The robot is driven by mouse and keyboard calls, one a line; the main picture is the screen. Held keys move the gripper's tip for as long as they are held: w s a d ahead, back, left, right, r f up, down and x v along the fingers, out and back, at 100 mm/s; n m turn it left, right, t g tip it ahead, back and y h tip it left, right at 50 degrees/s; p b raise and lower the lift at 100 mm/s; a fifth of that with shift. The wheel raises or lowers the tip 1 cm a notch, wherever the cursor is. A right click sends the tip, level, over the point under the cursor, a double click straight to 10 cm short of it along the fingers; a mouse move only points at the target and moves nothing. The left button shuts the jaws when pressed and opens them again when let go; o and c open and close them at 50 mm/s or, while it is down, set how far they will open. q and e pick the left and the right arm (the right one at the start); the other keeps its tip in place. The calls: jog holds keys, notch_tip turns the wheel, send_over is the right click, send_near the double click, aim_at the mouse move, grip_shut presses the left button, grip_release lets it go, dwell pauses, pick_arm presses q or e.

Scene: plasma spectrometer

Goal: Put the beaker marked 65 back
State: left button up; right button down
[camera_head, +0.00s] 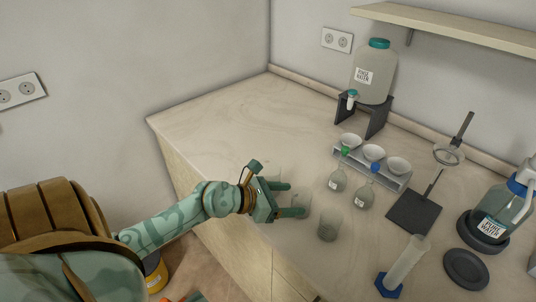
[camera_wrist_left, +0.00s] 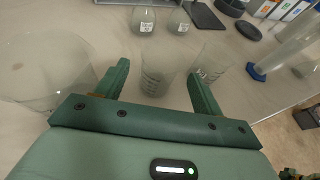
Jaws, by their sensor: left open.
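Three clear glass beakers stand in a row near the front edge of the counter. The middle beaker (camera_head: 302,198) is at my left gripper (camera_head: 296,199), whose fingers are open and reach along its two sides. In the left wrist view the middle beaker (camera_wrist_left: 155,78) shows between the fingertips, with graduation marks. A near-right beaker (camera_head: 329,225) stands just beyond one finger; it also shows in the left wrist view (camera_wrist_left: 213,65). Another beaker (camera_head: 272,171) is partly behind the wrist and looms large in the left wrist view (camera_wrist_left: 40,78). I cannot read 65 on any of them.
Two labelled flasks (camera_head: 338,182) with green and blue stoppers stand behind the beakers, before a rack of bowls (camera_head: 398,182). A graduated cylinder (camera_head: 405,264), a dark plate (camera_head: 414,211) and a water bottle (camera_head: 493,212) are rightward. The counter's back left is clear.

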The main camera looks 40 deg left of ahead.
pick_arm(q)
jog(key=v, duration=0.9)
jog(key=shift+s+r+p, duration=0.25)
jog(key=shift+p, duration=0.1)
jog(key=shift+a, duration=0.1)
